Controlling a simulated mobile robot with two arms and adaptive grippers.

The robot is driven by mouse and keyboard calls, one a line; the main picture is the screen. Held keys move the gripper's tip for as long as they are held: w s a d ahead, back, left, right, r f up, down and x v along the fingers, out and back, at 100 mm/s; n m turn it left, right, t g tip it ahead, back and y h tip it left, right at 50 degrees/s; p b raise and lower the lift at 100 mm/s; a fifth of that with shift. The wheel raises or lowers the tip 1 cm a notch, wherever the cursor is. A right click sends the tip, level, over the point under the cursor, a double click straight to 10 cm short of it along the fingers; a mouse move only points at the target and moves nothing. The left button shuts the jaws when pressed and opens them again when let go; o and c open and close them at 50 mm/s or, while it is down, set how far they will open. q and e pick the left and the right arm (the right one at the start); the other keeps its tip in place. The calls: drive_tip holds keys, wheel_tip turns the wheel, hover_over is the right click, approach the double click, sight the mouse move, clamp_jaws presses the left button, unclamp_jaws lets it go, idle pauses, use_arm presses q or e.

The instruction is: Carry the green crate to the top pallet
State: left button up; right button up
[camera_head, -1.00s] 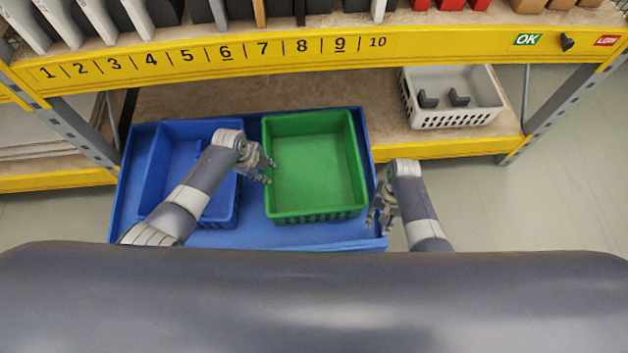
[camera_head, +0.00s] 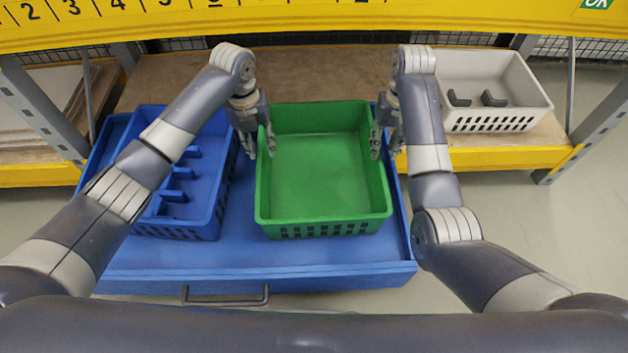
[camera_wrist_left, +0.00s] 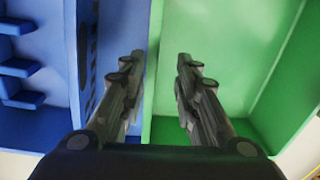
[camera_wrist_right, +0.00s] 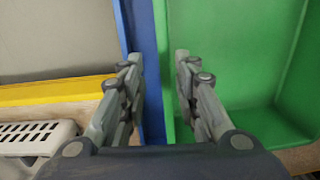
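The empty green crate (camera_head: 318,178) stands on the blue tray-like surface (camera_head: 270,262), right of the blue crate. My left gripper (camera_head: 261,146) is open at the crate's left wall. In the left wrist view its fingers (camera_wrist_left: 157,62) are parted, with the green wall (camera_wrist_left: 150,85) between them. My right gripper (camera_head: 386,146) is open at the crate's right wall. In the right wrist view its fingers (camera_wrist_right: 157,62) are parted on either side of the green wall (camera_wrist_right: 163,70). I cannot tell whether any finger touches the crate. I cannot make out a top pallet.
A blue crate with dividers (camera_head: 190,190) stands close on the left, under my left arm. A yellow-edged shelf (camera_head: 300,18) spans above. A white crate (camera_head: 490,92) with two dark pieces sits on the lower shelf at right. A metal handle (camera_head: 226,300) is at the front.

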sight(266, 168)
use_arm(q)
drive_tip(key=shift+a+m, duration=0.25)
drive_tip(key=shift+m, duration=0.05)
use_arm(e)
drive_tip(key=shift+w+a+f, duration=0.1)
drive_tip(key=shift+w+a, duration=0.05)
drive_tip(key=shift+a, duration=0.35)
use_arm(q)
drive_tip(key=shift+f, duration=0.1)
use_arm(e)
drive_tip(key=shift+f, duration=0.1)
